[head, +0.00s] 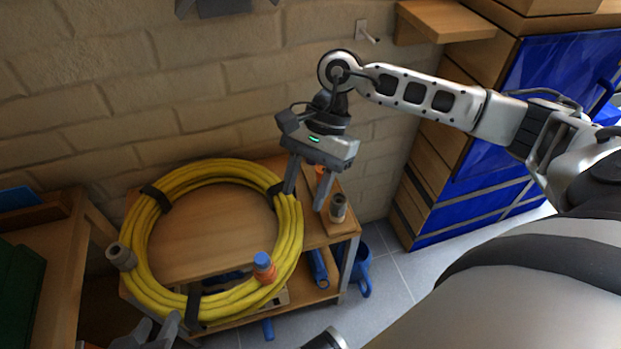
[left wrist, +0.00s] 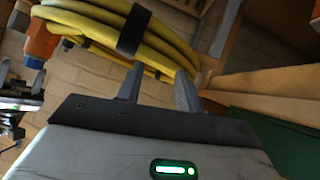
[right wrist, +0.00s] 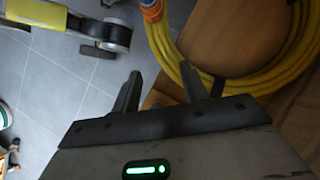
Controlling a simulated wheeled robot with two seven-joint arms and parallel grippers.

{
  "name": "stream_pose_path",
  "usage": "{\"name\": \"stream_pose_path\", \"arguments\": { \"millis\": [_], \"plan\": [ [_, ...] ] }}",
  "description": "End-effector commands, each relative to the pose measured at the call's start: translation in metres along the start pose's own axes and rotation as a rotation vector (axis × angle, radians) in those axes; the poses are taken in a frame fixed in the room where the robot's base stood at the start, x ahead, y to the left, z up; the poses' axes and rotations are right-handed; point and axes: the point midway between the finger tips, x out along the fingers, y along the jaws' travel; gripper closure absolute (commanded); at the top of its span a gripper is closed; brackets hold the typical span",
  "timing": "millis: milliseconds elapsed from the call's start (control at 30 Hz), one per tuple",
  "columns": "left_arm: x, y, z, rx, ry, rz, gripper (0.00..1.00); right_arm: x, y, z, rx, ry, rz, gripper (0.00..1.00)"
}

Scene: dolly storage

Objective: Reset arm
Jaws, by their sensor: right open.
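My right gripper (head: 303,200) hangs fingers down over the right side of the wooden dolly (head: 205,235), beside the yellow coil (head: 150,262). It is open, with two spread fingers and nothing seen between them; its fingers also show in the right wrist view (right wrist: 160,72). My left gripper (head: 160,324) is at the bottom left of the head view, partly cut off, near the coil's front edge. The left wrist view shows its fingers (left wrist: 160,70) apart, with the coil (left wrist: 110,35) beyond them. Whether they touch the coil is unclear.
A brick wall (head: 90,90) is behind. A blue-fronted cabinet (head: 480,150) is at right.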

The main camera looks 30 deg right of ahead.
Motion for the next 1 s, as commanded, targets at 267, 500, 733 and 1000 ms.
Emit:
{"name": "stream_pose_path", "arguments": {
  "millis": [267,500,733,1000],
  "plan": [
    [-0.002,0.001,0.003,-0.004,-0.002,0.001,0.64,-0.008,0.000,-0.013,0.000,0.000,-0.001,0.56],
    [-0.002,0.001,0.003,-0.005,-0.002,0.001,0.64,-0.008,0.000,-0.013,0.000,0.000,-0.001,0.56],
    [-0.007,0.001,-0.006,-0.002,0.010,-0.003,0.64,-0.014,0.000,-0.010,0.000,0.000,-0.001,0.56],
    [-0.044,0.002,-0.042,-0.001,0.053,-0.046,0.64,-0.051,0.000,0.012,0.000,0.000,-0.001,0.56]
  ]
}}
